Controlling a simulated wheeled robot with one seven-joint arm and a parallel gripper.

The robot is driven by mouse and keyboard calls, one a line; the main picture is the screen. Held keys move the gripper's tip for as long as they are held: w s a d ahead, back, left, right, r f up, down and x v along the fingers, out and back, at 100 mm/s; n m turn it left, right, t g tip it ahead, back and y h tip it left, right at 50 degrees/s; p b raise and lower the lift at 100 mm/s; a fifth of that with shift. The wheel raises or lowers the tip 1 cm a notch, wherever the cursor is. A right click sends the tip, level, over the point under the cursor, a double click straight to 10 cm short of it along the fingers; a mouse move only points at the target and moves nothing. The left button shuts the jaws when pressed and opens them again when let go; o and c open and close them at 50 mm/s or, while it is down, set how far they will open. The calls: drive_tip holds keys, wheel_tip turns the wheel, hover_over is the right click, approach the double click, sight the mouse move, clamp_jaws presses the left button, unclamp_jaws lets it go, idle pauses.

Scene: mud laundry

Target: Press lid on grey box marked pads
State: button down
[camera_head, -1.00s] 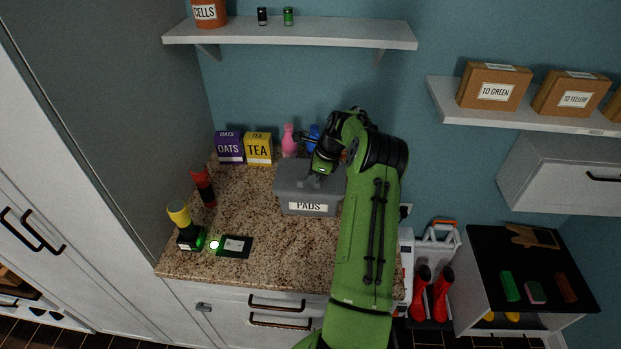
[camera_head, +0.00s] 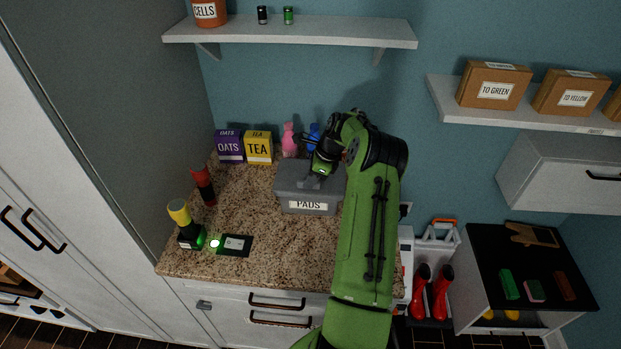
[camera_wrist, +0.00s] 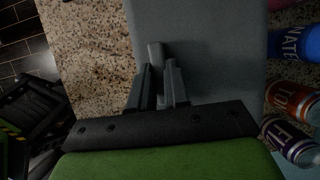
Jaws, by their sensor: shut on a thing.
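The grey box marked PADS (camera_head: 307,205) stands on the granite counter, its label facing the front. A grey lid (camera_head: 293,176) covers its top; I cannot tell whether it sits fully down. My gripper (camera_head: 316,181) is over the lid's right half, pointing down. In the wrist view, the lid (camera_wrist: 215,50) is a flat grey panel, and my gripper's fingers (camera_wrist: 160,85) are shut on the grey lid handle (camera_wrist: 156,55). My green arm hides the right end of the box.
An oats box (camera_head: 230,148), a tea box (camera_head: 259,148), a pink bottle (camera_head: 289,142) and a blue bottle (camera_head: 314,133) stand behind. A red-black torch (camera_head: 203,187) and a yellow-topped torch (camera_head: 182,218) stand left.

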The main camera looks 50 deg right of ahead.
drive_tip(key=c, duration=1)
unclamp_jaws()
drive_tip(key=shift+o, duration=0.2)
drive_tip(key=o, duration=0.4)
drive_tip(key=shift+o, duration=0.2)
drive_tip(key=shift+r+p, duration=2.2)
drive_tip(key=shift+r, duration=1.85)
clamp_jaws()
